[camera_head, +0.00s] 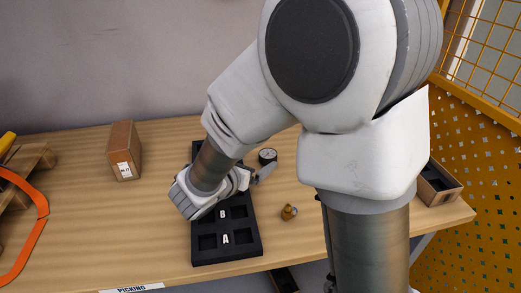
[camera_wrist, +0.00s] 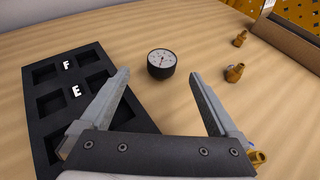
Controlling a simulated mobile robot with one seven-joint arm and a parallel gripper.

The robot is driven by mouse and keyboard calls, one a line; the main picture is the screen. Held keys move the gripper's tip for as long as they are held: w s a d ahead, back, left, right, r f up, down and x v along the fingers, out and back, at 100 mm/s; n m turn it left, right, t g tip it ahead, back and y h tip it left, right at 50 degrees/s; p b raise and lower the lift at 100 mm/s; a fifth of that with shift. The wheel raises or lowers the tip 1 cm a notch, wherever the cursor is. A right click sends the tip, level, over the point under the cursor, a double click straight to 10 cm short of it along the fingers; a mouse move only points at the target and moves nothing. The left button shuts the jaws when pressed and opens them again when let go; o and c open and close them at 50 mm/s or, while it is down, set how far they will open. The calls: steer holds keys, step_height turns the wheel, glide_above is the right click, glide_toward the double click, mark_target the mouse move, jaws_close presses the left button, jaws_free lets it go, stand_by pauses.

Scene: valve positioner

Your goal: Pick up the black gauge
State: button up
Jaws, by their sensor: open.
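The black gauge (camera_wrist: 161,66) has a white dial face. It sits upright on the wooden table, ahead of and between my open fingers in the wrist view. In the head view the gauge (camera_head: 267,156) is just right of the black tray, close to my gripper. My gripper (camera_wrist: 162,88) is open and empty, its two fingers apart on either side of the gauge's line and not touching it. In the head view my gripper (camera_head: 262,172) is partly hidden by my wrist.
A black tray (camera_wrist: 37,120) with lettered square pockets lies left of the gauge. Brass fittings (camera_wrist: 240,39) (camera_wrist: 234,73) stand to the right. A cardboard box (camera_head: 122,150) stands at the left back. An open box (camera_head: 437,184) is at the right table edge. Table around the gauge is clear.

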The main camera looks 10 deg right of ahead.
mark_target(267, 155)
steer(key=x, duration=0.3)
steer(key=b+x, duration=0.1)
steer(key=x, duration=0.3)
steer(key=shift+d+f+b, duration=0.1)
steer(key=shift+d+b, duration=0.15)
steer(key=shift+b, duration=0.05)
steer(key=shift+w+d+f, duration=0.15)
steer(key=shift+w+d, duration=0.2)
steer(key=shift+w, duration=0.1)
jaws_close()
